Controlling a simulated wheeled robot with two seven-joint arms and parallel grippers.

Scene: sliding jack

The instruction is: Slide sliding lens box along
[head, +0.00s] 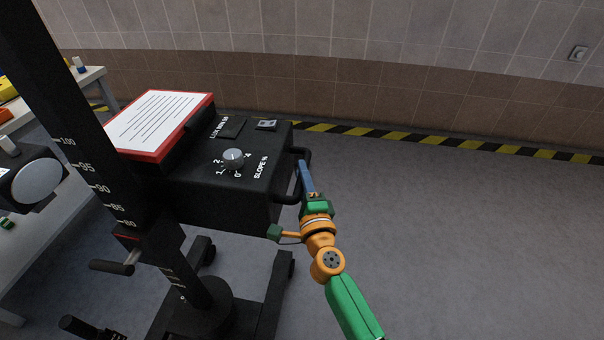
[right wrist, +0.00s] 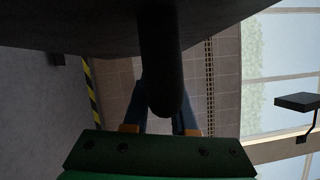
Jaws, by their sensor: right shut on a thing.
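The lens box (head: 225,195) is a black box with a dial marked SLOPE % (head: 233,158) on its top, and it sits beside a black column with a printed height scale. A black bar handle (head: 306,157) sticks out from its right side. My right gripper (head: 304,178) is at this handle, its blue fingers closed around the bar. In the right wrist view the dark handle (right wrist: 160,60) runs down between the two fingers, with the box's dark face above. The far finger is partly hidden in the head view. My left gripper does not show.
A red-framed sheet of text (head: 158,122) is mounted on the box. The black scaled column (head: 90,150) with a crank handle (head: 112,266) stands at left. A table (head: 92,77) with small items is further left. The floor to the right is clear up to the striped wall edge.

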